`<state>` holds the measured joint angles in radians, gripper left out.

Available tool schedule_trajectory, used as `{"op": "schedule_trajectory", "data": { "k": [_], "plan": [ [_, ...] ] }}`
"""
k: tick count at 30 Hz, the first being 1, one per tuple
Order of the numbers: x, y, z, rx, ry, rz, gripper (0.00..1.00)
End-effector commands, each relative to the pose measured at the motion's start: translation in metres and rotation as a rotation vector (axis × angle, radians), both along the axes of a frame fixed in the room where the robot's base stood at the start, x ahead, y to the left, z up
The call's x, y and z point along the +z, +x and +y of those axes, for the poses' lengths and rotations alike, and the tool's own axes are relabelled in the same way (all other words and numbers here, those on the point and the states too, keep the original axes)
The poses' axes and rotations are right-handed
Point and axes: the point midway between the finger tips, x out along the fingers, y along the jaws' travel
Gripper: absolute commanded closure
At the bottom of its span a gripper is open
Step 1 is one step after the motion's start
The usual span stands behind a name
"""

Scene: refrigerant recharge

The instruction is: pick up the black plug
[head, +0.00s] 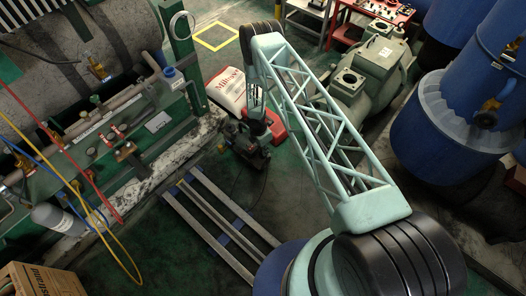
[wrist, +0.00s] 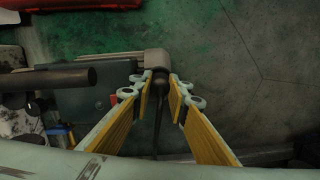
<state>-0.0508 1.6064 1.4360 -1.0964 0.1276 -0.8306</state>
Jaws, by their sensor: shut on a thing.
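In the wrist view, my gripper (wrist: 159,82) has its two yellow-padded fingers on either side of a narrow black plug (wrist: 160,97). The jaws are shut on it. A dark, cable-like length runs from the plug down between the fingers. The plug's upper end meets a grey-beige elbow-shaped part (wrist: 155,62); I cannot tell whether they are joined or only overlap. In the head view, my arm reaches down near a small dark machine (head: 247,150) on the floor, and the plug cannot be made out there.
A white-and-red bag (head: 229,90) is beside the machine. A metal rail frame (head: 215,215) lies on the green floor. A green pipe rack (head: 100,135) with hoses stands left, a large green compressor (head: 370,75) right. In the wrist view, a dark cylinder (wrist: 60,78) is left of the fingers.

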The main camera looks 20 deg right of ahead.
Motion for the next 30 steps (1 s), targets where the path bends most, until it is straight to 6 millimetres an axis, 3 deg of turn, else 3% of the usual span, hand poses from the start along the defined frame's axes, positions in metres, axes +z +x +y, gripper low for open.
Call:
{"op": "schedule_trajectory", "data": {
  "k": [7, 30],
  "plan": [
    [0.030, 0.001, 0.000, -0.001, 0.001, -0.002, 0.93],
    [0.030, -0.026, -0.005, 0.000, 0.000, 0.000, 0.93]
  ]
}}
